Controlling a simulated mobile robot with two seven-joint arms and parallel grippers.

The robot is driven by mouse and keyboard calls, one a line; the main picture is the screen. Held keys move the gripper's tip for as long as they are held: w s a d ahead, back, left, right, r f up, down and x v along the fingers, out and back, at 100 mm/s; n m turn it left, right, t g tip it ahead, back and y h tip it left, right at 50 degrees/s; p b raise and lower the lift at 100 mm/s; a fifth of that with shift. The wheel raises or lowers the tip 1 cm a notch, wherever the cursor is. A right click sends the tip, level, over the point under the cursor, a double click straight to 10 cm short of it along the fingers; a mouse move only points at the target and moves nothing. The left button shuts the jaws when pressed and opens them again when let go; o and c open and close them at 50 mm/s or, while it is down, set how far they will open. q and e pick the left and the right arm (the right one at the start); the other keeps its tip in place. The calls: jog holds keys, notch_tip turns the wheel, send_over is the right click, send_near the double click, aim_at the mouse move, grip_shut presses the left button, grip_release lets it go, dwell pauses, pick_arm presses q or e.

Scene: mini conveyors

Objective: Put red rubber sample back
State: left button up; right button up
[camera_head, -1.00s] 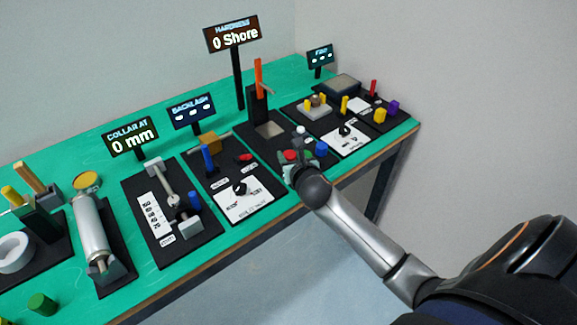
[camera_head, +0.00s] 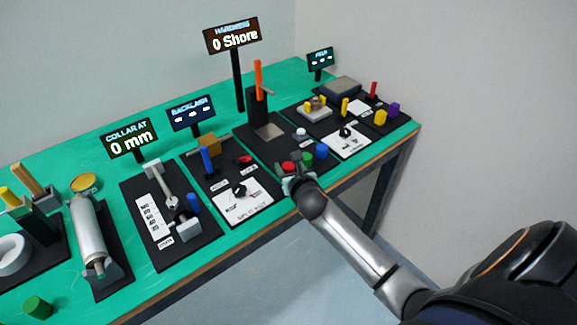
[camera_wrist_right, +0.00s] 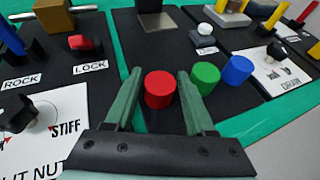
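The red rubber sample (camera_head: 288,167), a short cylinder, stands upright on the black panel of the hardness tester near the table's front edge. The right wrist view also shows it (camera_wrist_right: 159,90), in a row with a green cylinder (camera_wrist_right: 205,78) and a blue one (camera_wrist_right: 236,70). My right gripper (camera_head: 291,181) is low at the front edge. In the right wrist view, its green fingers (camera_wrist_right: 159,85) are apart, one on each side of the red sample, with narrow gaps. My left gripper is not in view.
The tester's post with an orange lever (camera_head: 258,80) and a bare grey plate (camera_head: 270,131) stand behind the samples. A white knob (camera_head: 300,133) is close by. The backlash panel with its dial (camera_head: 240,190) lies to the left. Free floor is in front of the table.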

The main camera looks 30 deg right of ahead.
jog(key=shift+r, duration=0.25)
jog(key=p+v, duration=0.2)
jog(key=v, duration=1)
jog(key=s+a+f+m, duration=0.1)
jog(key=f+m, duration=0.1)
jog(key=s+a+f+m+y, duration=0.1)
jog(key=f+m, duration=0.1)
jog(key=s+a+f+m+g+y, duration=0.1)
jog(key=a+f+m, duration=0.1)
jog(key=m, duration=0.1)
jog(key=shift+s+f, duration=0.35)
jog(key=shift+f, duration=0.05)
jog(key=s+a+f+m+g+y, duration=0.1)
jog(key=s+a+f+m, duration=0.4)
jog(key=m, duration=0.6)
jog(key=s+a+f+m+g+y, duration=0.1)
jog(key=s+a+f+m+y, duration=0.2)
jog(key=s+a+f+m, duration=0.2)
jog(key=shift+s+f+m+g+y, duration=0.45)
jog(key=shift+s+m, duration=1.15)
jog(key=shift+m, duration=2.1)
jog(key=shift+t, duration=0.25)
